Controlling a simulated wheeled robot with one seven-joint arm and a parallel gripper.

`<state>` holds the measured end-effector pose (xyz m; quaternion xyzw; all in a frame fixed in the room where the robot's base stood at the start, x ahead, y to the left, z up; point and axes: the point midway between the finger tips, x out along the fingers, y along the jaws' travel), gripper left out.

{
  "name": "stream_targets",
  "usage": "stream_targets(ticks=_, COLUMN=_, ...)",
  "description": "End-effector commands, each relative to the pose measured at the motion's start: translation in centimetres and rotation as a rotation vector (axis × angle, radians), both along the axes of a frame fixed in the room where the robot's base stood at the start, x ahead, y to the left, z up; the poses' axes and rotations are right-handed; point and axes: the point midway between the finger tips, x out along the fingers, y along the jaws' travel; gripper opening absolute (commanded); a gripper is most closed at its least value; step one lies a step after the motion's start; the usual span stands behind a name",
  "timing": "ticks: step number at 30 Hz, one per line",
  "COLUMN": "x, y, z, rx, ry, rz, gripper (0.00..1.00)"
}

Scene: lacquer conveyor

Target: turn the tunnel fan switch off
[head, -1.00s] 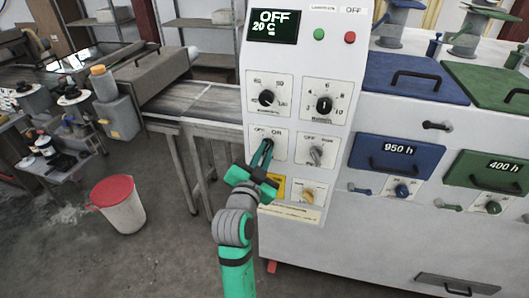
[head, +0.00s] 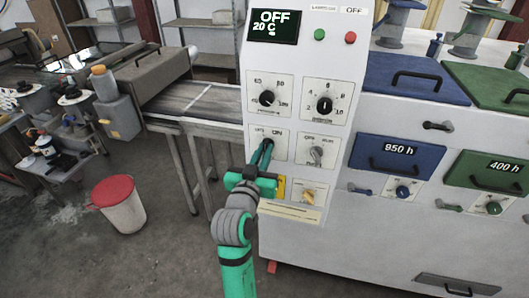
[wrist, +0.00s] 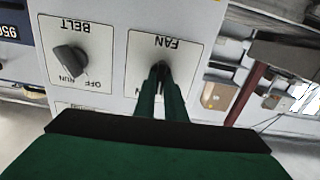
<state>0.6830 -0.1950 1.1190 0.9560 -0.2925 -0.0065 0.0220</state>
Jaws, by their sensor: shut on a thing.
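The fan switch (head: 269,142) is a dark rotary knob on a white plate marked OFF and ON, on the white control panel. In the wrist view the fan switch (wrist: 160,66) sits on the plate labelled FAN, which appears upside down. My gripper (head: 265,151) has its green fingers shut on this knob. In the wrist view my gripper (wrist: 161,80) reaches up to the knob, and its fingers hide most of it. I cannot tell which mark the knob points to.
The belt knob (wrist: 70,59) is beside the fan plate and also shows in the head view (head: 316,153). A yellow-orange knob (head: 308,197) is below it. Two dials sit above, under a display (head: 275,25) reading OFF and 20 C. A red-lidded bucket (head: 120,206) stands left on the floor.

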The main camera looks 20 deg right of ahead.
Motion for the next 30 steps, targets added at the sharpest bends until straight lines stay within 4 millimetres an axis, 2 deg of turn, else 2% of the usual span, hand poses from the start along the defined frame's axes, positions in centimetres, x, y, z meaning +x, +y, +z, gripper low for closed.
stream_targets(ticks=15, x=0.03, y=0.06, z=-0.12, rx=-0.320, ry=0.220, rz=-0.001, gripper=0.00)
stream_targets(ticks=30, x=0.07, y=0.12, z=-0.17, rx=-0.409, ry=0.280, rz=0.000, gripper=0.00)
